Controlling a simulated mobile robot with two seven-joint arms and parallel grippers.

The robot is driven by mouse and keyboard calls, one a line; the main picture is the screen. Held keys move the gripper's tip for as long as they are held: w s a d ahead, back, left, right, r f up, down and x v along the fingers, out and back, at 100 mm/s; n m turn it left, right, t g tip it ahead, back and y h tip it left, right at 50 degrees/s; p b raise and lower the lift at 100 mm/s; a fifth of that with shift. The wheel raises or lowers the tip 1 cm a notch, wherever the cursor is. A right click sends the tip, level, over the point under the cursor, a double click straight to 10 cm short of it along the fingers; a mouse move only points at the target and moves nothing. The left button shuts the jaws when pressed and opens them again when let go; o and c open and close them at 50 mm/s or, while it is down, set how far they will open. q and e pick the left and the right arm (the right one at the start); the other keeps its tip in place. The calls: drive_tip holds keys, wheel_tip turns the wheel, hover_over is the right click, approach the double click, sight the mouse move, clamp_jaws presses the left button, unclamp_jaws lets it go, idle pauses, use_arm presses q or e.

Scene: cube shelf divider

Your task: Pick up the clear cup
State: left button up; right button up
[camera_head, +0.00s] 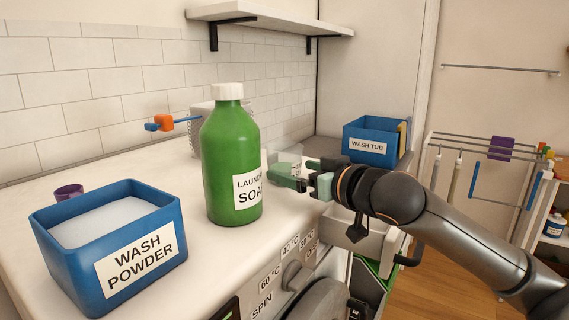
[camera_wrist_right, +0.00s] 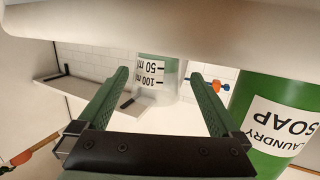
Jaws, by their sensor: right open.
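The clear cup (camera_wrist_right: 150,92) shows in the right wrist view with 50 ml and 100 ml marks and a green patch at its marked part. In the head view the cup (camera_head: 289,154) is a pale, partly hidden shape just behind my right gripper (camera_head: 293,172), on the white counter. My right gripper is open, its green fingers pointing left in the head view. In the right wrist view the cup stands between the two fingers of the gripper (camera_wrist_right: 160,76), towards their tips. I cannot tell whether they touch it. My left gripper is not in view.
A green laundry soap bottle (camera_head: 221,152) stands close to the left of my right gripper. A blue wash powder box (camera_head: 165,272) is at the front left, with a purple cup (camera_head: 68,191) behind it. A blue wash tub (camera_head: 369,146) stands behind my right wrist. A shelf (camera_head: 280,20) hangs above.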

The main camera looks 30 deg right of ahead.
sight(293, 170)
drive_tip(key=x, duration=0.5)
drive_tip(key=shift+d+f, duration=0.15)
drive_tip(key=shift+d, duration=0.05)
drive_tip(key=shift+c, duration=0.2)
drive_tip(key=c, duration=1.2)
